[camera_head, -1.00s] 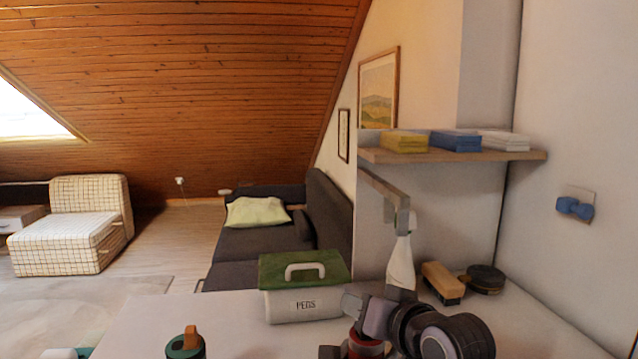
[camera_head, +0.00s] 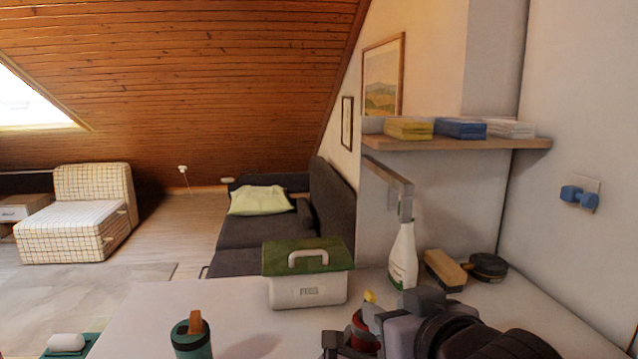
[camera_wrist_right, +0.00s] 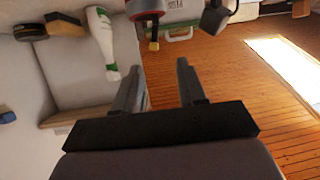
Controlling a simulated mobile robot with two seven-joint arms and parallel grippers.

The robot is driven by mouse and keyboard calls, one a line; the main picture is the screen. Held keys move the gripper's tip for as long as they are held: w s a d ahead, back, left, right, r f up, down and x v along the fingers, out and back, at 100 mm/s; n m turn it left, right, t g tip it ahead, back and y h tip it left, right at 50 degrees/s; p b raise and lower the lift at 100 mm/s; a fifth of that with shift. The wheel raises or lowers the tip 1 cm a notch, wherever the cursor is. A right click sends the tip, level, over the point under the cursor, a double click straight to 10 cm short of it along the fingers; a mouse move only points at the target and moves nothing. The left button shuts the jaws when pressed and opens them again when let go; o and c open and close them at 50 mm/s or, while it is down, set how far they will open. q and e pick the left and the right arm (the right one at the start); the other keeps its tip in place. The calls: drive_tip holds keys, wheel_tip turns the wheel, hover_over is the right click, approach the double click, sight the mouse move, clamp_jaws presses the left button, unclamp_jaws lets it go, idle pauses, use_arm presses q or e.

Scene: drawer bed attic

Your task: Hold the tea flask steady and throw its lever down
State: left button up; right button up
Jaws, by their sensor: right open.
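A teal flask (camera_head: 191,341) with an upright orange-brown lever (camera_head: 196,321) stands on the white table at the bottom of the head view. A red vessel (camera_head: 362,333) with a yellow top part stands further right, partly hidden by my right gripper. It also shows at the top of the right wrist view (camera_wrist_right: 145,7). I cannot tell which one is the tea flask. My right gripper (camera_head: 378,315) is open, close to the red vessel; in the wrist view its jaws (camera_wrist_right: 157,66) are empty. My left gripper is out of view.
A green-lidded box (camera_head: 308,290), a spray bottle (camera_head: 403,260), a brush (camera_head: 444,270) and a dark round tin (camera_head: 487,267) stand at the table's back. A dark object (camera_wrist_right: 215,18) is beside the red vessel. The table's middle left is clear.

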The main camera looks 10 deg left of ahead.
drive_tip(key=w+a+r+n+t+y, duration=0.2)
drive_tip(key=r+n+t+y, duration=0.15)
drive_tip(key=r, duration=0.65)
drive_tip(key=w+a+r+n+t+y, duration=0.25)
drive_tip(key=r+n+t, duration=0.25)
drive_tip(key=r, duration=0.4)
drive_tip(key=s+a+r+n+g+y, duration=0.2)
drive_tip(key=a+r+n+g+y, duration=0.3)
drive_tip(key=n+y, duration=0.4)
drive_tip(key=shift+s+n+y, duration=0.3)
drive_tip(key=shift+s+n, duration=0.1)
drive_tip(key=shift+n, duration=1.95)
drive_tip(key=n+h, duration=1.1)
drive_tip(key=h, duration=0.3)
approach(373, 300)
drive_tip(key=w, duration=0.2)
drive_tip(key=shift+t, duration=0.25)
drive_tip(key=x, duration=1.1)
drive_tip(key=shift+s+a+f, duration=0.15)
drive_tip(key=shift+a+f, duration=0.1)
drive_tip(key=shift+a, duration=0.15)
